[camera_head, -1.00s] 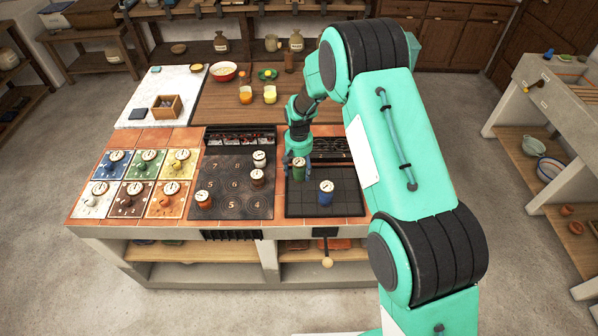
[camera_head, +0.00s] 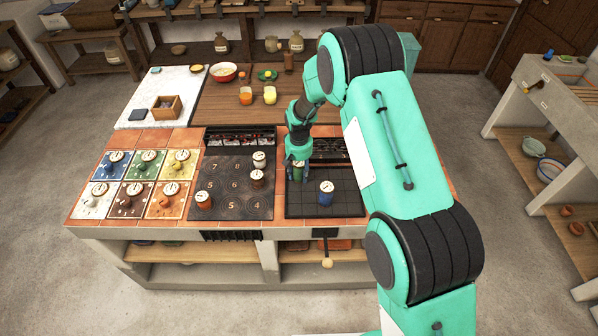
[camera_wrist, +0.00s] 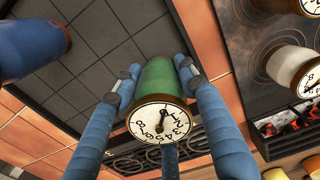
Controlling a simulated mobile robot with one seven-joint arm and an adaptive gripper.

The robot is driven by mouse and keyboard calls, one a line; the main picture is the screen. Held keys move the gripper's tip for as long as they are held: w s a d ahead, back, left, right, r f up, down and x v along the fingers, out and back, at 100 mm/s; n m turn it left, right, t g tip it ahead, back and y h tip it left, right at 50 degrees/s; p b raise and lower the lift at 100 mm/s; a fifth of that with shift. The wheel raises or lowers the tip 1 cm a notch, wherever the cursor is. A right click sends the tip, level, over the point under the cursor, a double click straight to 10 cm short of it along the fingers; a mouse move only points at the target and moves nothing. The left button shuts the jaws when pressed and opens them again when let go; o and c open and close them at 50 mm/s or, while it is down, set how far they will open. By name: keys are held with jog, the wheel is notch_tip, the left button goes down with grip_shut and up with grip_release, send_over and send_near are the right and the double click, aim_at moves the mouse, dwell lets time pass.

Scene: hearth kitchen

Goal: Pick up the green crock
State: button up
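The green crock (camera_head: 297,174) is at the left back of the dark gridded panel (camera_head: 345,207) on the counter, partly hidden by my gripper (camera_head: 298,165). In the wrist view the green crock (camera_wrist: 158,82) has a round white dial face on its end. The blue fingers of my gripper (camera_wrist: 157,76) lie on both sides of it and look in contact, shut on it. I cannot tell whether it is clear of the panel.
A blue crock (camera_head: 326,194) stands close by on the right of the same panel. The hob (camera_head: 236,190) to the left holds several crocks. Coloured tiles (camera_head: 130,200) with crocks lie at the far left. A wooden board (camera_head: 215,110) with bowls and cups is behind.

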jog(key=c, duration=0.4)
jog(key=shift+r, duration=0.2)
notch_tip(320, 180, up, 10)
jog(key=shift+f+p, duration=0.15)
jog(key=shift+p, duration=0.4)
dwell(0.3)
